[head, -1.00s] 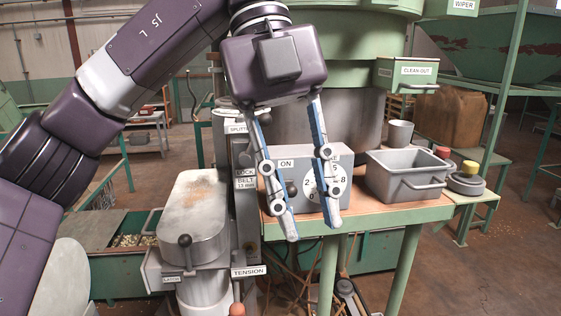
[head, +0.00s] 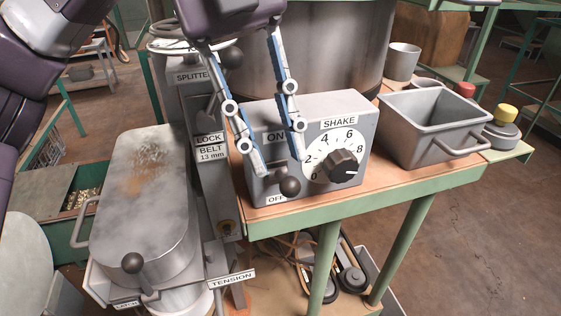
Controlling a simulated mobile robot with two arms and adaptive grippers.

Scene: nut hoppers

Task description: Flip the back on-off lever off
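The on-off lever (head: 290,186) has a dark ball knob on the front of a grey control box (head: 334,107). The knob sits low, just above and right of the OFF label (head: 276,199). The ON label (head: 275,135) is higher on the same face. My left gripper (head: 280,164) is open and points down over the box front. Its left fingertip is close to the lever, just left of and above the knob. Its right fingertip is above the knob. The lever's stem is partly hidden, and I cannot tell whether a finger touches it. My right gripper is not in view.
A SHAKE dial with a black knob (head: 343,166) is right of the lever. A grey bin (head: 400,146) stands farther right on the table (head: 420,178). Left are the LOCK BELT column (head: 212,180) and a metal housing (head: 140,215) with a knobbed latch (head: 132,262).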

